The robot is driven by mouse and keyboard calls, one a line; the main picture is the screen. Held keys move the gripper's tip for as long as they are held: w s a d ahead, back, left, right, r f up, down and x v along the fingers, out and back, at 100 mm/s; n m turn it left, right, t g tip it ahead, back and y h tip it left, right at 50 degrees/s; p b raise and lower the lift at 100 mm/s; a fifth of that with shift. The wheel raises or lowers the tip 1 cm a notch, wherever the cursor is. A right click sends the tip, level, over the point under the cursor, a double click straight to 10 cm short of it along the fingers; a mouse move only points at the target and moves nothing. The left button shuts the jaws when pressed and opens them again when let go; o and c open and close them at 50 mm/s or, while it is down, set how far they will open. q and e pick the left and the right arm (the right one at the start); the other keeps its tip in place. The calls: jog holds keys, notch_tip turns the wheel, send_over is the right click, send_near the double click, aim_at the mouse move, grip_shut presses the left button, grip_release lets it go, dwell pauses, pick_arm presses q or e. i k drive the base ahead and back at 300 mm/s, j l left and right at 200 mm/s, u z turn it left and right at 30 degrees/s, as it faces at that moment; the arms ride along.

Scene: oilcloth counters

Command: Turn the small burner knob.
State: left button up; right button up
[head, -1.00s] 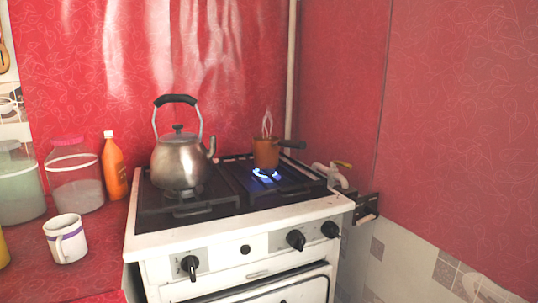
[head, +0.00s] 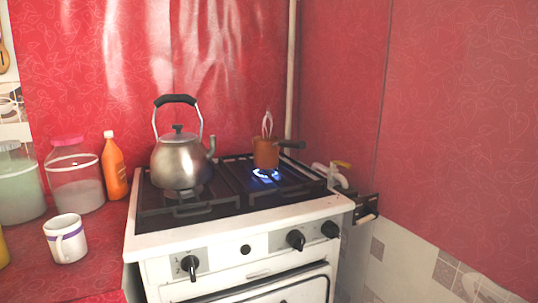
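The white stove (head: 240,229) stands in the middle of the head view. Its front panel carries black knobs: a left knob (head: 190,264), a middle-right knob (head: 296,239) and a far-right knob (head: 330,229). A small black round button or hole (head: 246,249) sits between the left and middle-right knobs. I cannot tell from the panel which knob is the small burner's. A blue flame (head: 266,175) burns under a small copper-brown pot (head: 266,153) on the right side of the hob. Neither of my grippers is in view.
A metal kettle (head: 180,160) stands on the hob's left side. A white mug (head: 65,239), glass jars (head: 75,185) and an orange bottle (head: 114,170) stand on the red counter to the left. A yellow-handled pipe valve (head: 342,165) is at the right wall.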

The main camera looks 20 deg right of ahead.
aim_at(330, 229)
jog(key=k+l+z, duration=0.35)
jog(key=l+z, duration=0.15)
jog(key=k+l+z, duration=0.1)
jog(key=l+z, duration=0.15)
jog(key=k+l+z, duration=0.1)
jog(key=l+z, duration=0.15)
jog(key=l, duration=0.2)
jog(key=k+l+z, duration=0.1)
jog(key=i, duration=0.1)
jog(key=i+j, duration=0.15)
jog(key=j, duration=0.2)
